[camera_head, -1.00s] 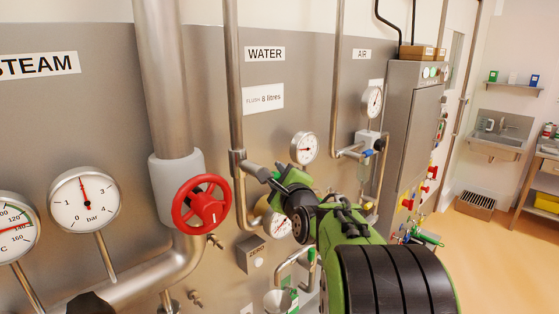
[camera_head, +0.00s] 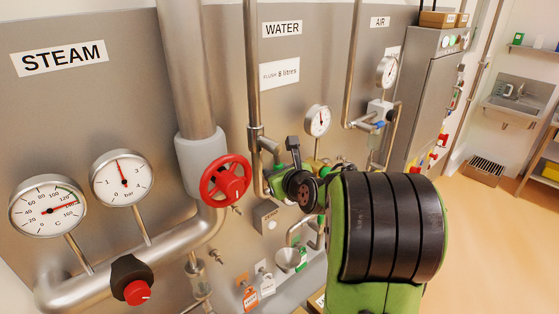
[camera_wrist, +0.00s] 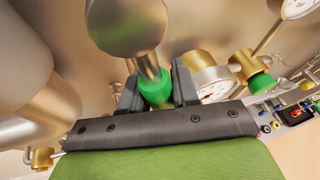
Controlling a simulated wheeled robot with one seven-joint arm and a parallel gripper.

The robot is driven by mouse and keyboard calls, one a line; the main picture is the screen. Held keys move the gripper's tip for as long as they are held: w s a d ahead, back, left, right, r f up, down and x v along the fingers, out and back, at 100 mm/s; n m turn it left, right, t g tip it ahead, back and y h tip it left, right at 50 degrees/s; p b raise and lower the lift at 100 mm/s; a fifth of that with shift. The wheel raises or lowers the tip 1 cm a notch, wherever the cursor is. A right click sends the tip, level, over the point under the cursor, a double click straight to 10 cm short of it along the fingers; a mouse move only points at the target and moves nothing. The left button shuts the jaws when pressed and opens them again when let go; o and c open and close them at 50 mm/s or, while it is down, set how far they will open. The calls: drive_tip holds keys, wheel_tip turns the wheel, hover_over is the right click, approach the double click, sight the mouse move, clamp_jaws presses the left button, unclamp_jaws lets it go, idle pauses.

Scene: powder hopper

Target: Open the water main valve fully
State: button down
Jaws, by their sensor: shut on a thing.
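The WATER sign (camera_head: 282,28) is on the steel panel above a vertical water pipe (camera_head: 251,70). The water valve sits low on this pipe, mostly hidden behind my gripper (camera_head: 279,172) in the head view. In the wrist view, my gripper (camera_wrist: 155,86) has a dark finger on each side of a green-ended metal lever (camera_wrist: 153,87) and is shut on it. A rounded metal part (camera_wrist: 125,22) stands above the lever. The lever's exact angle to the pipe cannot be told. The needle of the water gauge (camera_head: 317,120) points roughly upward.
A red steam handwheel (camera_head: 225,181) is close to the left of my gripper. A black knob with a red face (camera_head: 135,282) is lower left. A small metal cup (camera_head: 290,259) and hanging tags (camera_head: 248,295) are below. The AIR gauge (camera_head: 386,72) is right. Open floor lies at far right.

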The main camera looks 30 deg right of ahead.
drive_tip(key=shift+s+a+f+m+y+p, duration=0.1)
drive_tip(key=shift+a+m+y+p, duration=0.3)
drive_tip(key=shift+a+m+p, duration=0.3)
drive_tip(key=c, duration=0.9)
unclamp_jaws()
drive_tip(key=shift+c, duration=0.2)
drive_tip(key=v, duration=1.5)
drive_tip(key=shift+s+r+b, duration=0.25)
drive_tip(key=shift+r+b, duration=0.1)
drive_tip(key=shift+b, duration=0.05)
